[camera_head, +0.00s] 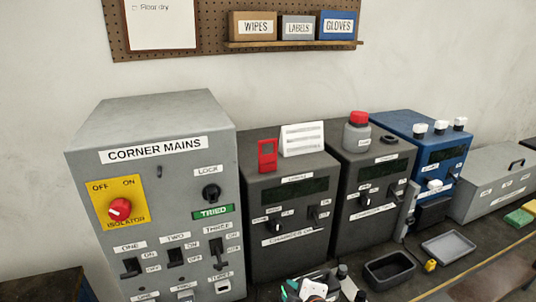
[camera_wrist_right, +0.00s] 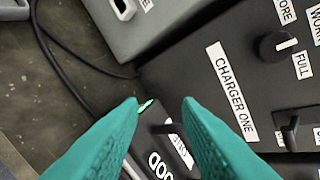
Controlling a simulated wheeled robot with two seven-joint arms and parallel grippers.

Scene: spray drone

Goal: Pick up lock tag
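A red tag-like piece with a window, which looks like the lock tag (camera_head: 267,155), stands on top of the left dark charger unit (camera_head: 292,207). It leans beside a white printed card (camera_head: 303,138). My right gripper (camera_head: 288,292) is low at the bottom of the head view, in front of that charger and well below the red piece. In the right wrist view its two teal fingers (camera_wrist_right: 162,105) are apart with nothing held between them. The red piece is not in the wrist view. My left gripper is not in view.
A grey CORNER MAINS box (camera_head: 150,180) stands to the left. A second dark charger (camera_head: 372,200) carries a grey bottle with a red cap (camera_head: 357,132). A black tray (camera_head: 389,270) and a grey tray (camera_head: 448,246) lie on the bench. A dark cable (camera_wrist_right: 65,50) runs beside the charger.

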